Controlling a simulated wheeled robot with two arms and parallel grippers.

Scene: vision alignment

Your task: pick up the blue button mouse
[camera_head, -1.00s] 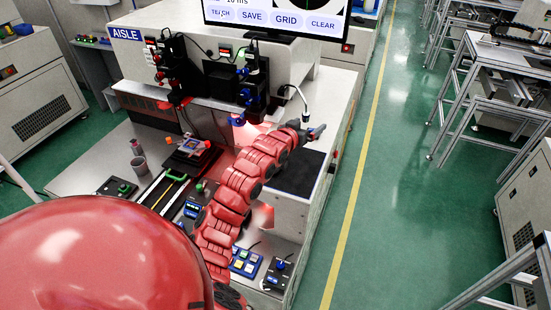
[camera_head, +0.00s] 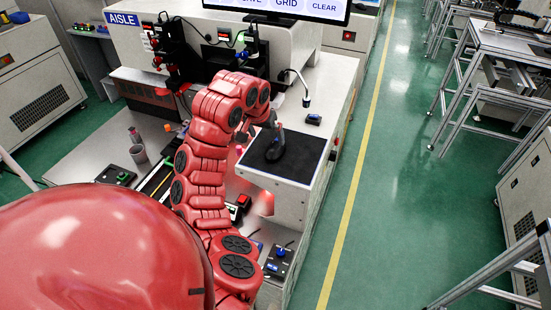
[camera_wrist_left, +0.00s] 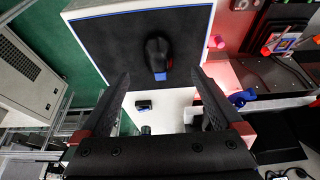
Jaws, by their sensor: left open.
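The mouse (camera_wrist_left: 156,50) is a dark, rounded body with a blue patch at its lower end. It lies on the black mat (camera_wrist_left: 95,38) in the left wrist view, ahead of my left gripper (camera_wrist_left: 163,82). My left gripper is open and empty, one finger to each side below the mouse, apart from it. My right gripper is not in view.
A small black box with blue (camera_head: 313,118) sits on the white bench beyond the mat, near a thin bent lamp (camera_head: 305,98). A black camera stand (camera_head: 254,62) and a screen (camera_head: 290,8) rise behind.

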